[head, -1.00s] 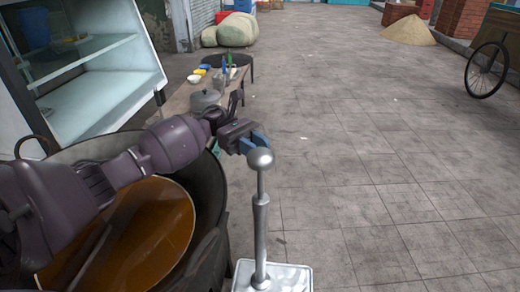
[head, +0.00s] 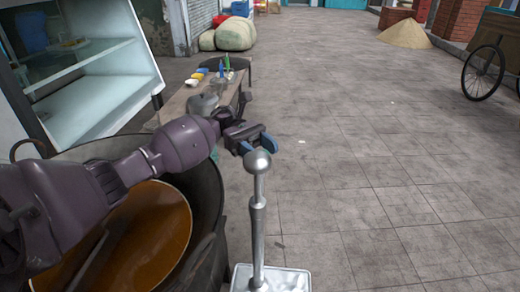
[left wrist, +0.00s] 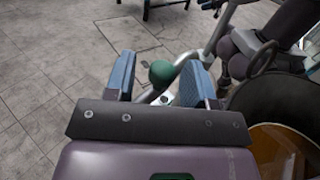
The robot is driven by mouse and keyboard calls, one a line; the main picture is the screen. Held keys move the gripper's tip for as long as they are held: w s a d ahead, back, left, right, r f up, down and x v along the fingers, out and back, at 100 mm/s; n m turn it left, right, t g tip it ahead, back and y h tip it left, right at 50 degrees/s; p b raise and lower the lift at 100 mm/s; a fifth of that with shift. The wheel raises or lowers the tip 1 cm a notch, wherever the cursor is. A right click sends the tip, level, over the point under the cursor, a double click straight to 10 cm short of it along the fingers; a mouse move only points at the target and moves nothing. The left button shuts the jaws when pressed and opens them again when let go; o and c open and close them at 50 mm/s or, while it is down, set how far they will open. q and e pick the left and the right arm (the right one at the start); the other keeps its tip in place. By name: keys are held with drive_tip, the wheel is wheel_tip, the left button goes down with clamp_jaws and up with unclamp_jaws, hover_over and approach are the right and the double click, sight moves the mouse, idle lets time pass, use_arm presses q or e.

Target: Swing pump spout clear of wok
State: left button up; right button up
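The pump shows in the head view as a silver ball-topped rod (head: 258,200) rising from a pale base (head: 285,280). My left gripper (head: 257,143) is just beyond the silver ball, its blue fingers apart. In the left wrist view, the open gripper (left wrist: 160,82) has a green knob (left wrist: 163,73) between and beyond its fingertips; I cannot tell whether they touch it. A curved silver pipe (left wrist: 216,32), perhaps the spout, runs close behind the right-hand finger. The wok (head: 205,190) with brown-orange liquid (head: 145,235) is at left, partly hidden by my arm. My right gripper is not in view.
A low table (head: 176,103) with a pot and small items stands beyond the wok. A glass-fronted cabinet (head: 90,85) stands at far left. Paved floor (head: 370,150) is open to the right, with a cart wheel (head: 484,72) at the far right edge.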

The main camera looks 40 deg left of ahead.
use_arm(q)
drive_tip(key=shift+a, duration=0.15)
drive_tip(key=w+a, duration=0.1)
drive_tip(key=a, duration=0.9)
drive_tip(key=shift+w+a, duration=0.2)
drive_tip(key=shift+w, duration=0.2)
idle(0.4)
